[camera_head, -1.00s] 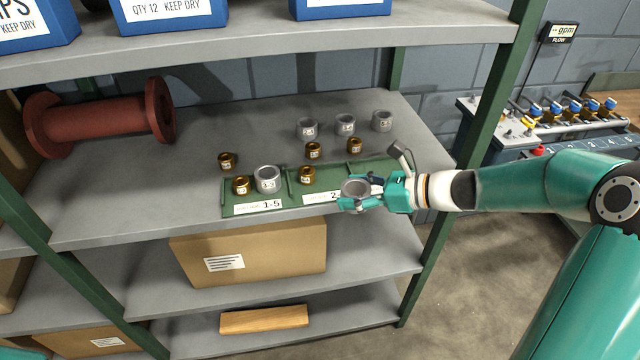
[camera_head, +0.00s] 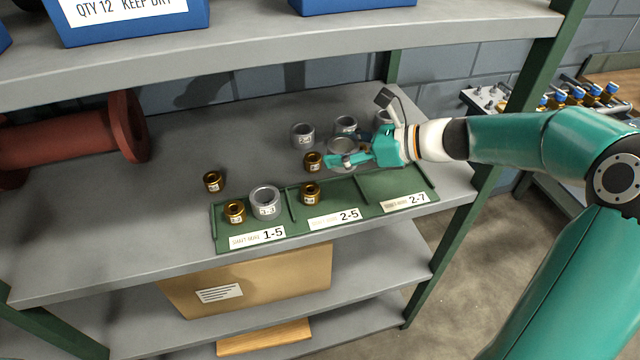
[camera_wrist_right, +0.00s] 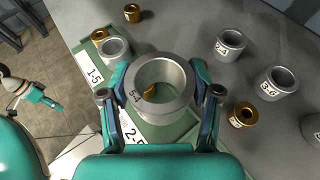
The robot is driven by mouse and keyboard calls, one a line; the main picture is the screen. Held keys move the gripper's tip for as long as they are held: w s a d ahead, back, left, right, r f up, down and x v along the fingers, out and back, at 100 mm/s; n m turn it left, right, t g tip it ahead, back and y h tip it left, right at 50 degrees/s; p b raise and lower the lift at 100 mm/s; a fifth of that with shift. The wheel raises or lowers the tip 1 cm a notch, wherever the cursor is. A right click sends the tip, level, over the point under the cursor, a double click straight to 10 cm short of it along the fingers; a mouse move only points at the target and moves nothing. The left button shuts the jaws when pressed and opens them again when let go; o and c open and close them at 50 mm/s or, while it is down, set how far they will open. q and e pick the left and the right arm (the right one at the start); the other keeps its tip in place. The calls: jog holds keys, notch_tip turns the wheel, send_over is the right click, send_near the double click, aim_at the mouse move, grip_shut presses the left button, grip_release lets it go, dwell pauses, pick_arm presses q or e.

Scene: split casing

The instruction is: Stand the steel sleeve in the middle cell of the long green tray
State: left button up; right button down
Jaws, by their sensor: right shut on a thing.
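My right gripper (camera_head: 343,156) is shut on a steel sleeve (camera_head: 341,145), an open ring held upright above the shelf near the tray's back edge. The wrist view shows the sleeve (camera_wrist_right: 162,82) between both fingers, with something brass showing through its bore. The long green tray (camera_head: 400,183) has three cells, labelled 1-5, 2-5 and 2-7. The left cell holds a brass bushing (camera_head: 234,212) and a steel sleeve (camera_head: 265,203). The middle cell holds a brass bushing (camera_head: 310,193). The right cell looks empty. My left gripper (camera_wrist_right: 38,97) shows small in the wrist view, its jaws unclear.
Behind the tray stand several steel sleeves (camera_head: 302,135) and a brass bushing (camera_head: 313,161); another bushing (camera_head: 213,181) stands left of them. A red spool (camera_head: 125,127) lies at the left. The upper shelf (camera_head: 250,45) hangs above, and a green post (camera_head: 535,90) rises at the right.

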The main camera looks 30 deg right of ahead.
send_over(339, 194)
notch_tip(339, 194, down, 6)
jog(key=shift+r, duration=0.2)
jog(key=shift+f, duration=1.95)
jog(key=shift+f+b, duration=0.15)
jog(key=shift+b, duration=0.15)
jog(key=shift+c, duration=1.2)
grip_release()
